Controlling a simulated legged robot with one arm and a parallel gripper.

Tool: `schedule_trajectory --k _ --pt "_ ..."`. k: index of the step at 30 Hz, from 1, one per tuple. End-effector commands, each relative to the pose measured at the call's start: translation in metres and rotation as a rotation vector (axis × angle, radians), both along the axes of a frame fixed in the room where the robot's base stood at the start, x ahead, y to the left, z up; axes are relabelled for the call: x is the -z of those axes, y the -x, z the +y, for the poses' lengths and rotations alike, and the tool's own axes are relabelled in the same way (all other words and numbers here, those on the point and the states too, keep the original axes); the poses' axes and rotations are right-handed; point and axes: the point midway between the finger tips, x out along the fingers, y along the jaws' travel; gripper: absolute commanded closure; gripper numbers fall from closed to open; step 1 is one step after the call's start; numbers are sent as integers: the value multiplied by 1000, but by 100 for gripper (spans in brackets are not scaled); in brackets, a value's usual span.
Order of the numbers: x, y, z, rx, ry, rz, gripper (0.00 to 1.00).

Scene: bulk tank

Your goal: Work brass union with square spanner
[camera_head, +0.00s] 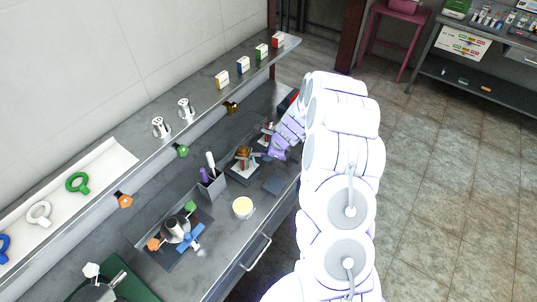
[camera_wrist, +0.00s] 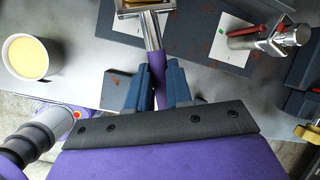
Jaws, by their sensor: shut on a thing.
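In the wrist view, my gripper (camera_wrist: 157,82) is shut on the purple handle (camera_wrist: 157,70) of a spanner. The spanner's metal shaft (camera_wrist: 151,30) runs up to a square head (camera_wrist: 140,8) at the top edge. Orange-brown or brass-coloured material shows inside the head, partly cut off by the frame. I cannot tell whether this is the brass union or how fully the head fits around it. In the head view, my purple gripper (camera_head: 280,149) is over the bench beside a small dark mat with a fitting (camera_head: 243,153); the spanner is hard to make out there.
A cup of yellow liquid (camera_wrist: 27,57) stands left of the spanner. A metal fitting with a red handle (camera_wrist: 270,38) lies to the right. In the head view, a tool holder (camera_head: 211,186) and a multi-coloured valve fitting (camera_head: 176,231) stand nearer. A shelf (camera_head: 205,100) runs above the bench.

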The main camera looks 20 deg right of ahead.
Motion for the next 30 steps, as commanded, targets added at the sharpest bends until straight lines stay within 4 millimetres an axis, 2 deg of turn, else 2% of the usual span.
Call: schedule_trajectory --k 30 --pt "-1 -27 -12 -282 2 -4 100"
